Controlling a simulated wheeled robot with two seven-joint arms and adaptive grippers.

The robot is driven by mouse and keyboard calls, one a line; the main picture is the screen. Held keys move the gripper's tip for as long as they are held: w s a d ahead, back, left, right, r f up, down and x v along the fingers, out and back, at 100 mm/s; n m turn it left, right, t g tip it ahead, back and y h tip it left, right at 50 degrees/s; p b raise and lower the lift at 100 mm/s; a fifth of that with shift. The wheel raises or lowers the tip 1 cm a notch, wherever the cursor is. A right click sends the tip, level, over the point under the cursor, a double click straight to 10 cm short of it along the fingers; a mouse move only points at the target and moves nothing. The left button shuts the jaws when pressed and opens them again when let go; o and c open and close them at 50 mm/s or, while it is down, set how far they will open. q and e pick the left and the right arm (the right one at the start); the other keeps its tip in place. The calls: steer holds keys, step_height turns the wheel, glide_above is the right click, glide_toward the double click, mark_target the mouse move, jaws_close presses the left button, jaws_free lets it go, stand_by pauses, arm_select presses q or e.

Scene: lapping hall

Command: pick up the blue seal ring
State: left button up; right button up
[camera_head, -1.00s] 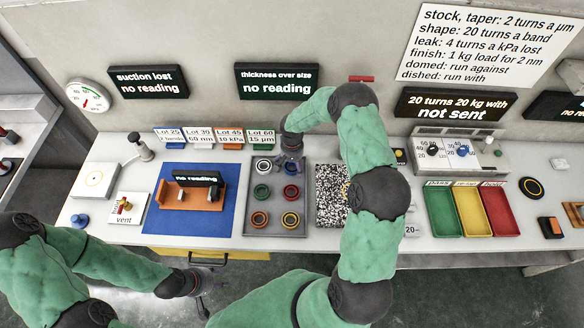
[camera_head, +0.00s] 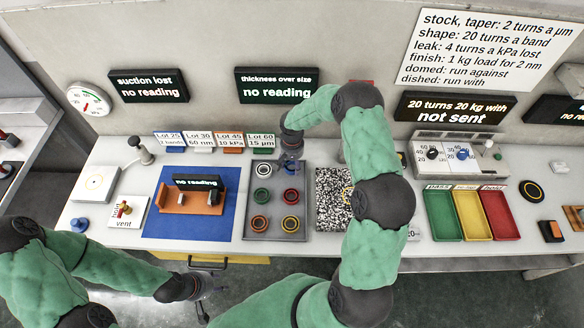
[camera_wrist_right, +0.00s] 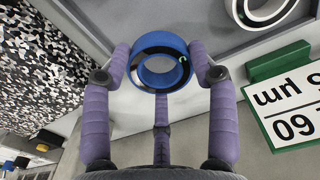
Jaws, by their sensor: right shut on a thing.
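The blue seal ring (camera_wrist_right: 160,41) is between the two fingertips of my right gripper (camera_wrist_right: 162,70) in the right wrist view. The fingers touch it from both sides and are shut on it. In the head view my right gripper (camera_head: 291,163) is at the back right of the grey tray (camera_head: 277,209), and the ring is mostly hidden by the gripper. I cannot tell exactly how high the ring is above the tray. My left gripper (camera_head: 208,288) hangs in front of the bench edge, its fingers apart and empty.
Lot cards (camera_head: 261,141) stand close behind. A speckled plate (camera_head: 330,200) lies to the right, an orange fixture (camera_head: 178,201) on a blue mat to the left.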

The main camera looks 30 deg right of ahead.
steer(key=s+d+r, duration=0.6)
steer(key=s+r, duration=0.3)
steer(key=s, duration=0.3)
steer(key=shift+s+d+r+p, duration=0.15)
steer(key=shift+s+r+p, duration=0.1)
steer(key=shift+r+p, duration=0.15)
